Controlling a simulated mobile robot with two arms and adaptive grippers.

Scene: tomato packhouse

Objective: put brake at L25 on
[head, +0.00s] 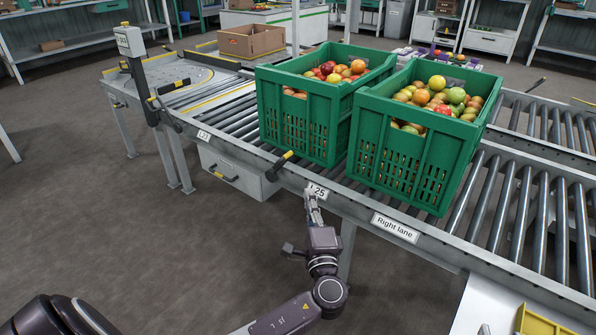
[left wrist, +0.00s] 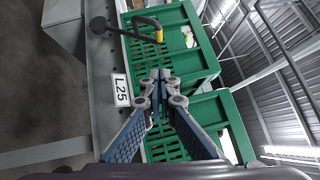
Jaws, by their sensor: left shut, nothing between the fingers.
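The brake lever at L25 (head: 279,166) is a black bar with a yellow tip on the near side rail of the roller conveyor, just left of the white L25 label (head: 317,191). In the left wrist view the lever (left wrist: 138,29) lies beyond the fingertips, its round black pivot at the left, and the label (left wrist: 121,90) is left of the fingers. My left gripper (head: 312,198) is shut and empty, close to the label and apart from the lever. It also shows in the left wrist view (left wrist: 161,75). My right gripper is not in view.
Two green crates of tomatoes, a left one (head: 291,128) and a right one (head: 402,163), stand on the rollers behind the rail. Another yellow-tipped lever (head: 170,88) is near the L23 label (head: 204,136). A grey box (head: 232,170) hangs under the rail. The floor in front is clear.

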